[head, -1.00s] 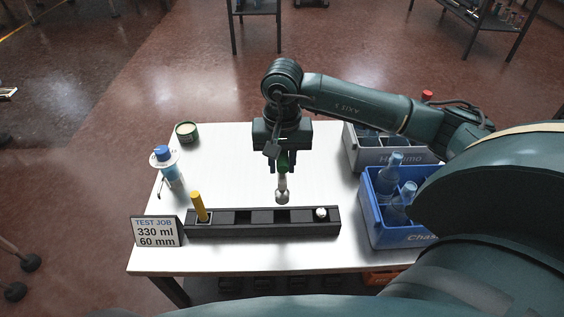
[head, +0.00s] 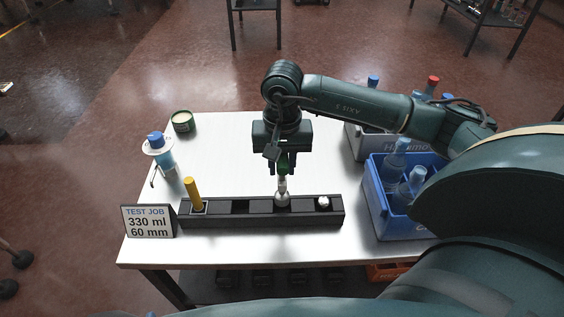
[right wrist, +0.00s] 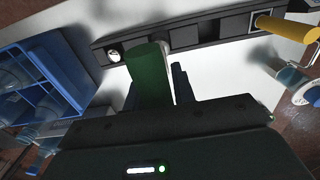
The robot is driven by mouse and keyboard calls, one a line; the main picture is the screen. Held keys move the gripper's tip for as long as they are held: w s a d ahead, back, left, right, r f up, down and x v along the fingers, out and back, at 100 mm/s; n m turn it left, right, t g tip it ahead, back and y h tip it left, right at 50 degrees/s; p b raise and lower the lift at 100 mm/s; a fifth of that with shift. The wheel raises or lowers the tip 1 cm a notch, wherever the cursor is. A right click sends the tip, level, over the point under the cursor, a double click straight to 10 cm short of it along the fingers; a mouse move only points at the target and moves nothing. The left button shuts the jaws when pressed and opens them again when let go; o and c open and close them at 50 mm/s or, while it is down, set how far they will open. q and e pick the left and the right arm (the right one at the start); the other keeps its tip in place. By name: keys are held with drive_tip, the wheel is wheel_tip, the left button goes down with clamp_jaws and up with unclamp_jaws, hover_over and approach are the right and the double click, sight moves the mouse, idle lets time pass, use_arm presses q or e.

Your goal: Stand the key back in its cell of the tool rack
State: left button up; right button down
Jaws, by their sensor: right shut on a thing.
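The tool rack (head: 262,220) is a long black bar with square cells along the front of the white table. The key has a green handle and a rounded metal end (head: 282,199). My right gripper (head: 283,166) is shut on its green handle, which also shows in the right wrist view (right wrist: 148,75). The key hangs about upright with its metal end at the cell second from the right. I cannot tell how far it is inside. The cell to its left looks empty. My left gripper is not in view.
A yellow tool (head: 192,192) stands in the leftmost cell and a white-topped piece (head: 323,202) in the rightmost. A sign (head: 148,222), a blue-capped bottle (head: 160,152) and a green tin (head: 183,121) stand left. A blue bottle crate (head: 400,228) stands right.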

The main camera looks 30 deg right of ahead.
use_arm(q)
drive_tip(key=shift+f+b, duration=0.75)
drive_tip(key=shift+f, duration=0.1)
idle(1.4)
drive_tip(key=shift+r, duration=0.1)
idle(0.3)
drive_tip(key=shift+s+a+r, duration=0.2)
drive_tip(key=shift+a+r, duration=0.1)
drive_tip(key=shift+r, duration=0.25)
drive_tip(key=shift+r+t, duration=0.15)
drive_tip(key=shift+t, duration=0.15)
